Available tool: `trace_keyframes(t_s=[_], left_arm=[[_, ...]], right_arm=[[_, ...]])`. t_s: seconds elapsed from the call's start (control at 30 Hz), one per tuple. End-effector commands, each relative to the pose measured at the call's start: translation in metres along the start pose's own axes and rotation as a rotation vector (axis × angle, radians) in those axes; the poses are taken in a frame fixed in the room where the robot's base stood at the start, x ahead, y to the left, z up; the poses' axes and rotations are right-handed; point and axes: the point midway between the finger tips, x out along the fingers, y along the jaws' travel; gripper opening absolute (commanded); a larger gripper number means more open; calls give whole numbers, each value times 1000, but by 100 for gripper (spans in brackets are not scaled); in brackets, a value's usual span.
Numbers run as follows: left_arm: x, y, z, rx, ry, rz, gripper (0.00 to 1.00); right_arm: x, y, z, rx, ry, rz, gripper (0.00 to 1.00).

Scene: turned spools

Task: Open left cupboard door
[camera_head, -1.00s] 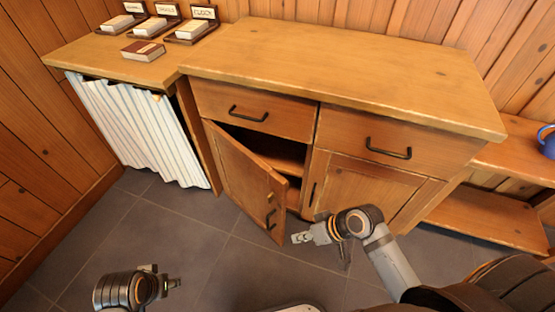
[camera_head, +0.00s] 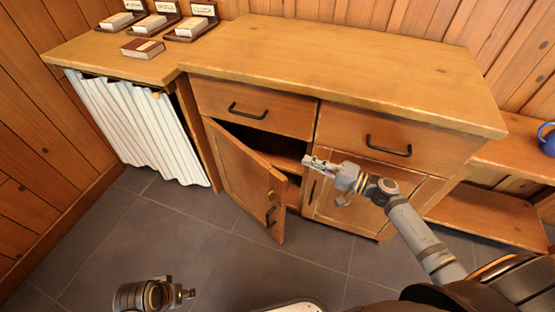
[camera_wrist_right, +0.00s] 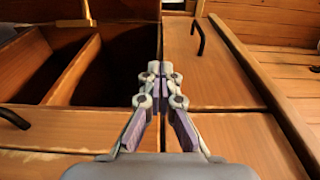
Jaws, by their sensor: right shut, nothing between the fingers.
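The left cupboard door (camera_head: 242,178) of the wooden cabinet stands partly open, swung out toward me, with a dark handle (camera_head: 270,217) near its free edge. Behind it the dark interior with a shelf (camera_head: 285,160) shows. My right gripper (camera_head: 312,162) is shut and empty, in front of the cabinet near the middle post, to the right of the open door and apart from its handle. In the right wrist view its closed fingers (camera_wrist_right: 158,72) point toward the cabinet. My left gripper (camera_head: 188,294) is low at the left over the floor, away from the door; its fingers are too small to read.
The right cupboard door (camera_head: 325,212) is closed. Two drawers with handles (camera_head: 248,112) sit above the doors, both shut. A striped curtain (camera_head: 135,130) hangs at the left. Grey floor (camera_head: 200,225) is free before the open door. A blue mug (camera_head: 548,140) stands at the far right.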

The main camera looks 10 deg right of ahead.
Motion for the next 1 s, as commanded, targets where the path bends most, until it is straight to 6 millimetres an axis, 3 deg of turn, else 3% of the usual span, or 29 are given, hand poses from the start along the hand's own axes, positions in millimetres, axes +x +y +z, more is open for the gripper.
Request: trace_keyframes(t_s=[0.4,0.63,1.0], left_arm=[[7,2,-1,0,30,9,40],[1,0,2,0,1,1,40],[-1,0,0,0,-4,-1,40]], right_arm=[[90,-2,1,1,-1,-6,0],[94,-1,34,2,-2,-2,0],[95,0,40,0,-1,0,0]])
